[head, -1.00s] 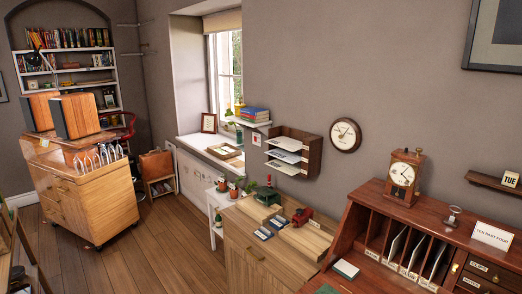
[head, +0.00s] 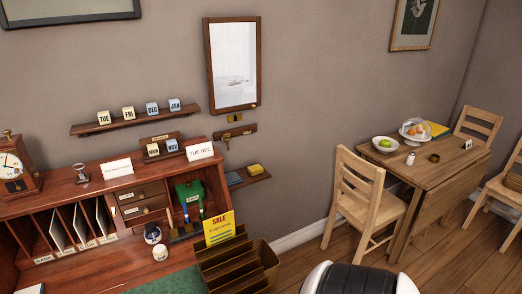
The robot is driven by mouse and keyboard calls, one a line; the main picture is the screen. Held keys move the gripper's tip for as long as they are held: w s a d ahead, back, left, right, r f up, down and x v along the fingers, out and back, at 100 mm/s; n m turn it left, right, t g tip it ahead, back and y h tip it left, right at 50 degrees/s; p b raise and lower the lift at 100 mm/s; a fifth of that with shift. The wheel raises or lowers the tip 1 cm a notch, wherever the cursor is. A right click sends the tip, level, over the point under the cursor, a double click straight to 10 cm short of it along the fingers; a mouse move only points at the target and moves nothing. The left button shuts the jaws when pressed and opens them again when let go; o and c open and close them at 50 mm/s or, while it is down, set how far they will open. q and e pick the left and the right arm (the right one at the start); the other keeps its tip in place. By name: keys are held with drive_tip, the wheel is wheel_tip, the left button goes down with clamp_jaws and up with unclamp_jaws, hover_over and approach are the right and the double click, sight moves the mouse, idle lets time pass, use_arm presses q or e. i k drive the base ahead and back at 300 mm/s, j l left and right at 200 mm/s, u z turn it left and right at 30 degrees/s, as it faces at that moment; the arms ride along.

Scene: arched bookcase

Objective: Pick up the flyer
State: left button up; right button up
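A yellow flyer with "SALE" in red print (head: 219,228) stands upright, slightly tilted, at the back of a tiered wooden rack (head: 238,272) in the lower middle of the head view. The rack stands at the right end of the wooden writing desk (head: 88,197). The flyer's lower edge meets the rack; I cannot tell how deep it sits in a slot. Neither of my grippers is in view.
A wooden chair (head: 362,200) and table (head: 430,165) stand to the right, with open floor between.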

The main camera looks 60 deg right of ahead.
sight(220, 227)
drive_tip(key=z, duration=1.6)
